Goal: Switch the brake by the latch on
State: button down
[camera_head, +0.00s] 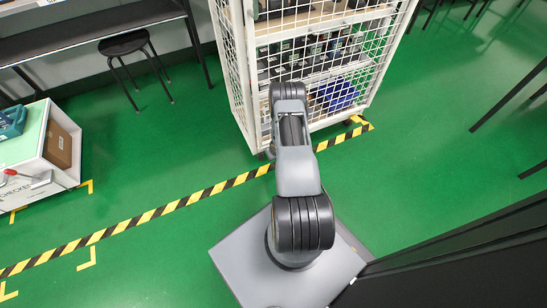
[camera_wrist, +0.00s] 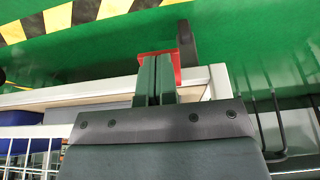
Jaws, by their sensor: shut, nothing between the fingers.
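In the wrist view my gripper (camera_wrist: 155,62) is shut, its two dark fingers side by side with nothing between them. A red brake part (camera_wrist: 176,67) lies right at the fingertips, partly hidden by them; I cannot tell whether they touch it. A dark grey upright piece (camera_wrist: 187,44) stands beside the red part. In the head view the white mesh cage trolley (camera_head: 235,70) stands ahead of my arm, which hides my gripper and the brake.
Boxes and tools sit on the cage's shelves. Yellow-black tape (camera_head: 150,214) crosses the green floor by the cage. A white cart (camera_head: 57,178) with a red-knobbed lever is at the left. A black stool (camera_head: 123,44) stands by a bench. A dark panel (camera_head: 450,265) is at lower right.

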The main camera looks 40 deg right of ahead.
jog(key=shift+s+d+r, duration=0.1)
jog(key=shift+r+p, duration=0.65)
jog(key=shift+r, duration=0.1)
jog(key=s+a+r+p, duration=0.1)
jog(key=s+r+p, duration=0.4)
jog(key=r, duration=0.3)
jog(key=shift+s+a, duration=0.3)
jog(key=shift+r, duration=0.15)
dwell(0.3)
